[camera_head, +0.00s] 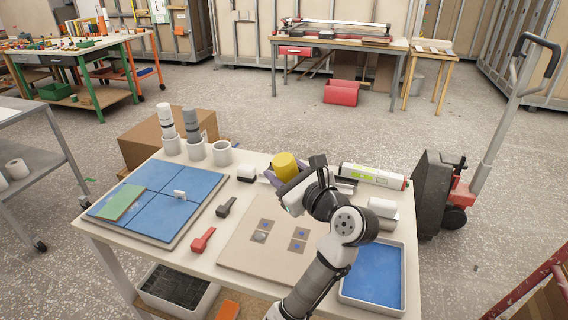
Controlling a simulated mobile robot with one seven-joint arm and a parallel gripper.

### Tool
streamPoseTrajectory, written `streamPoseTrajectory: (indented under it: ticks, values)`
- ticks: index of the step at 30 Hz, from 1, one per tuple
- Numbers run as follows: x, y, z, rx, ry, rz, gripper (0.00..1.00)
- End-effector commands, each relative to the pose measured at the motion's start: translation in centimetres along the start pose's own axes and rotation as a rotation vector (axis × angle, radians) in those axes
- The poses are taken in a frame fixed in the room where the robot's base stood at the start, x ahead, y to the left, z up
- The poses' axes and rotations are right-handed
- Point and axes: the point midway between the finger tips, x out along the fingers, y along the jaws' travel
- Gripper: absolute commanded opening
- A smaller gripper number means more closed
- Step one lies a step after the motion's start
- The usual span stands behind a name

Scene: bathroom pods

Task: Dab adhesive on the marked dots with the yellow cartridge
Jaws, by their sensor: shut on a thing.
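The yellow cartridge (285,165) is held tilted above the far part of the table, its yellow end towards the back. My gripper (287,186) is shut on it; the fingertips are mostly hidden by my wrist. The cartridge's lower end is not clear. A beige board (240,252) lies in front of it with small brown squares. Blue dots show on squares at the upper left (265,225), upper right (300,233) and lower right (298,245). The lower left square bears a round grey patch (260,237). The cartridge is apart from the dots.
White (167,123) and grey (191,124) cartridges stand in cups at the back left; a third cup (221,153) is empty. A blue tiled panel (155,200), red tool (203,239), dark tool (226,207), blue-lined tray (374,278) and white tube (372,175) surround the board.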

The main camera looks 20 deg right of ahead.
Motion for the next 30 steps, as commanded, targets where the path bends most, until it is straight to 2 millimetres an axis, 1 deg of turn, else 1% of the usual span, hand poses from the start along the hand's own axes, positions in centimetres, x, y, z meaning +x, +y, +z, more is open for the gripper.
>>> streamPoseTrajectory:
  ticks: [5, 15, 18, 22, 30]
  values:
    - [0.1, 0.4, -1.1, -0.001, -0.002, 0.001, 0.09]
    - [0.2, 1.4, -4.5, 0.0, -0.002, 0.0, 0.09]
    - [0.3, 1.6, -5.1, 0.0, -0.002, 0.0, 0.09]
    - [0.3, 1.7, -5.4, 0.0, -0.003, 0.0, 0.09]
    - [0.3, 1.7, -5.3, 0.0, -0.002, 0.0, 0.09]
